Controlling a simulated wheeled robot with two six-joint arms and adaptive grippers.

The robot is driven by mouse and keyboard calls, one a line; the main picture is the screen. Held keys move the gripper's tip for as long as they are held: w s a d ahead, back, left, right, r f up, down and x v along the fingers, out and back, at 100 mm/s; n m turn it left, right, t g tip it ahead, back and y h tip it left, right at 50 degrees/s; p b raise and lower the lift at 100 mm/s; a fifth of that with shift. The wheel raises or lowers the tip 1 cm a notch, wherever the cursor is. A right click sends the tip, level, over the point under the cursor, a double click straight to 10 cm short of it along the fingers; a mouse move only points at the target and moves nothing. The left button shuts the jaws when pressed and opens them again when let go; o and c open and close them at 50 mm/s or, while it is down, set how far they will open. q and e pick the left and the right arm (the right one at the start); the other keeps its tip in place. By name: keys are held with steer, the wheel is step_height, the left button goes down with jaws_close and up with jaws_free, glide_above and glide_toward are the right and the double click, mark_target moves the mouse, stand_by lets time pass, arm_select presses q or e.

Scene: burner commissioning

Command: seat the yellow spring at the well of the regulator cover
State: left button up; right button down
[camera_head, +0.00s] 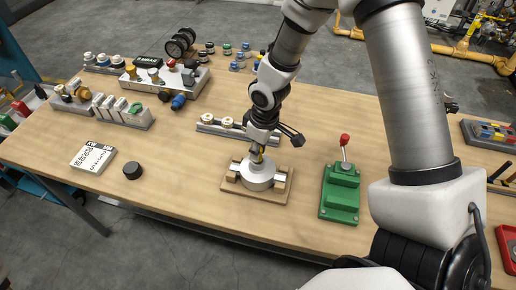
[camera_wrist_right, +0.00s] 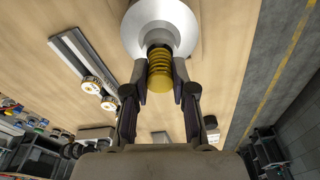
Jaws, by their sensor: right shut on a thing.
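The yellow spring (camera_wrist_right: 160,72) is between the fingers of my right gripper (camera_wrist_right: 160,88), which is shut on it. In the head view the right gripper (camera_head: 257,152) points down over the regulator cover (camera_head: 257,177), and a bit of yellow shows at its tips. The cover is a silver-grey round body on a wooden base (camera_head: 262,196). In the wrist view the cover (camera_wrist_right: 182,22) lies just beyond the spring, whose far end is at the dark opening in its middle. I cannot tell how deep the spring sits. My left gripper is not in view.
A green fixture with a red-knobbed lever (camera_head: 341,190) stands right of the cover. A grey rail with round parts (camera_head: 222,128) lies close behind it. A black puck (camera_head: 132,171) and a white label card (camera_head: 93,157) lie left. The table between is clear.

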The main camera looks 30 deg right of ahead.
steer(key=shift+f+b, duration=0.75)
steer(key=shift+f, duration=0.2)
steer(key=shift+r, duration=0.15)
steer(key=shift+r+p, duration=0.9)
steer(key=shift+p, duration=0.05)
steer(key=shift+f+b, duration=1.05)
steer(key=shift+r, duration=0.15)
steer(key=shift+r+p, duration=0.85)
steer(key=shift+p, duration=0.05)
